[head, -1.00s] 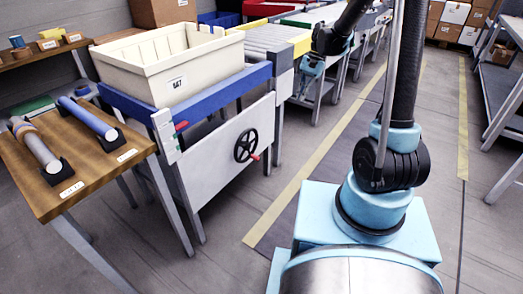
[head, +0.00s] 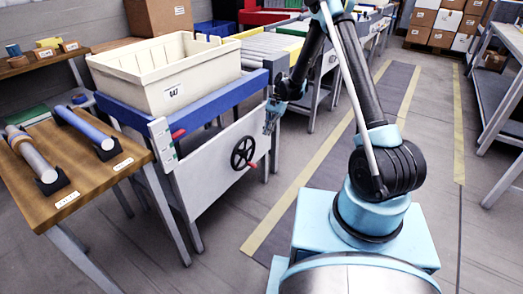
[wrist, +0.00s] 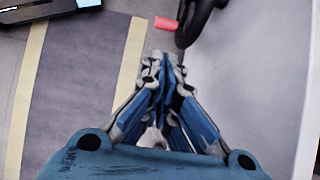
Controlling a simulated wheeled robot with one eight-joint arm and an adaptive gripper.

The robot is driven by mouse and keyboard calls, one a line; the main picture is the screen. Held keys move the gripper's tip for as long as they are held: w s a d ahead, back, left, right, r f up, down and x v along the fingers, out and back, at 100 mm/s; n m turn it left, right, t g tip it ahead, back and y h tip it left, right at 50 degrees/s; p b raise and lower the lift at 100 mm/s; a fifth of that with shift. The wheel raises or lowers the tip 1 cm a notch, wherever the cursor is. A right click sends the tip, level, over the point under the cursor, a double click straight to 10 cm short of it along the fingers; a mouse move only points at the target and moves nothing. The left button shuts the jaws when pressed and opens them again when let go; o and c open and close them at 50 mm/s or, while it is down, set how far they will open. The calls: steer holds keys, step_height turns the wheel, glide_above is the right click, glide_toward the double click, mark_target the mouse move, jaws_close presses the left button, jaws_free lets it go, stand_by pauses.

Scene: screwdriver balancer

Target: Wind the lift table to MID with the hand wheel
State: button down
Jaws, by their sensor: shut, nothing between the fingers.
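The black hand wheel (head: 243,152) is on the white front panel (head: 207,172) of the lift table, with a red handle (head: 252,165) at its lower right. The table has a blue top frame (head: 219,99). A red pointer (head: 178,134) shows beside a white scale plate (head: 163,140) at its left corner; its marks are too small to read. My gripper (head: 270,127) is shut and empty, to the right of the wheel and apart from it. In the wrist view my gripper (wrist: 163,62) has its fingertips together, just below the red handle (wrist: 165,25) and the wheel rim (wrist: 190,28).
A cream crate (head: 168,98) sits on the lift table. A wooden bench (head: 85,165) with two tubes in black holders stands at left. A roller conveyor (head: 272,52) runs behind. The floor aisle (head: 300,175) on the right is free.

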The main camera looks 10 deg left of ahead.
steer(key=s+x, duration=0.1)
steer(key=x, duration=1.2)
steer(key=shift+a+r, duration=0.2)
steer(key=shift+a, duration=0.05)
steer(key=shift+s+d, duration=0.1)
steer(key=shift+s, duration=0.1)
